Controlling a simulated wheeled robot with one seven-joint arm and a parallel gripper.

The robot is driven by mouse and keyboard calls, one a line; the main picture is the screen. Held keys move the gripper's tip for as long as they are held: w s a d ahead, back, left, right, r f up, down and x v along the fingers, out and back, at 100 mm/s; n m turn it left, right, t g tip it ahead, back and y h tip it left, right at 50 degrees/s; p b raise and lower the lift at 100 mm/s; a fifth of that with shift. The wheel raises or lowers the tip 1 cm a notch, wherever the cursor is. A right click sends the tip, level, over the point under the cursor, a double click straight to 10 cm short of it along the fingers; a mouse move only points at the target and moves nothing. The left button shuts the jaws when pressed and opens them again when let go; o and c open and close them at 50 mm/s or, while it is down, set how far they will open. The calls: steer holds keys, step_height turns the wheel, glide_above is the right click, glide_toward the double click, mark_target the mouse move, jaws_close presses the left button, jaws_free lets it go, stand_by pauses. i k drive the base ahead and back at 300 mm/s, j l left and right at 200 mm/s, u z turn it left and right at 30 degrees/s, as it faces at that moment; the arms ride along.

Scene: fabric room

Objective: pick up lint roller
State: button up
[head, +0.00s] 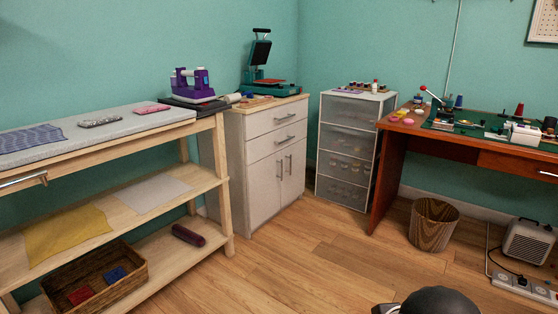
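I cannot make out a lint roller for certain. My gripper does not show. A dark rounded shape at the bottom edge, right of centre, looks like part of my own body.
The wooden worktable (150,128) holds the purple iron (190,84) and cloths; a basket (98,279) sits low. A white cabinet (262,165), drawer unit (347,150) and red-brown desk (394,160) line the walls. A bin (433,224) and heater (528,241) stand right. The middle floor is clear.

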mark_target(249, 93)
steer(key=i, duration=0.7)
steer(key=i+l, duration=0.15)
steer(key=i, duration=0.55)
steer(key=i+u, duration=0.1)
steer(key=i, duration=0.55)
steer(key=l, duration=0.05)
